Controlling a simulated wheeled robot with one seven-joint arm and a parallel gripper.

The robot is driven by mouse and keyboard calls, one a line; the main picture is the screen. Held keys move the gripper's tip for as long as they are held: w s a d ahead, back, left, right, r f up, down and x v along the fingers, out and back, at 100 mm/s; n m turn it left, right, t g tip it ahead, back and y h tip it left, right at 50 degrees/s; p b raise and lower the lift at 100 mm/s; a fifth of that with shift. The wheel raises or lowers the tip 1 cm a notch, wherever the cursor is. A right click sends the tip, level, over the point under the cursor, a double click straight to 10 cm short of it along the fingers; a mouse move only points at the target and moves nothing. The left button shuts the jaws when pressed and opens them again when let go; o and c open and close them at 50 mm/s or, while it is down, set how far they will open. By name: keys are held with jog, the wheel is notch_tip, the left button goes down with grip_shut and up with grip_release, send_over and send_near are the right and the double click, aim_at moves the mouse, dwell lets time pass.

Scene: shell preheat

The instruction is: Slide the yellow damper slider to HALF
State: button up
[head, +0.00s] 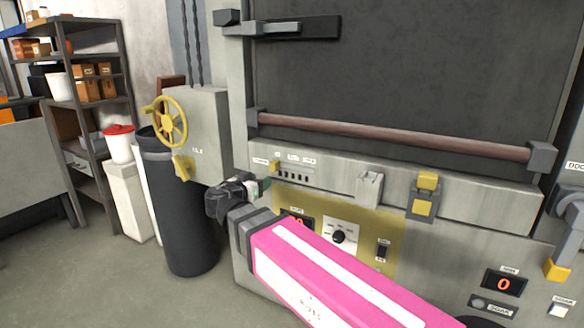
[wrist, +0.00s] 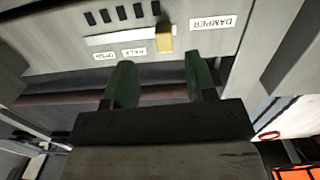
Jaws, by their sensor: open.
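The yellow damper slider (wrist: 164,38) sits at the right end of its pale slot in the wrist view, beside the DAMPER label (wrist: 212,22). The HALF label (wrist: 134,52) and then the OPEN label (wrist: 104,56) lie to its left; a label at the slider is mostly hidden. In the head view the slider (head: 274,166) is at the left end of its track. My gripper (wrist: 160,68) is open and empty, its green fingers apart on either side of the slider's line, seemingly short of it. In the head view my gripper (head: 264,186) is just below the slider.
Dark vent slots (head: 293,176) lie by the track. A yellow handwheel (head: 167,122) is on the grey box at left, above a black drum (head: 183,210). A bracket (head: 369,188) and a yellow latch (head: 424,195) stick out to the right. A long bar (head: 390,137) runs above.

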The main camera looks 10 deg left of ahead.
aim_at(272, 167)
jog(key=shift+t, duration=0.4)
jog(key=x, duration=0.3)
jog(key=r+x, duration=0.1)
jog(key=x, duration=0.5)
jog(key=shift+w+r, duration=0.35)
jog(key=shift+w, duration=0.05)
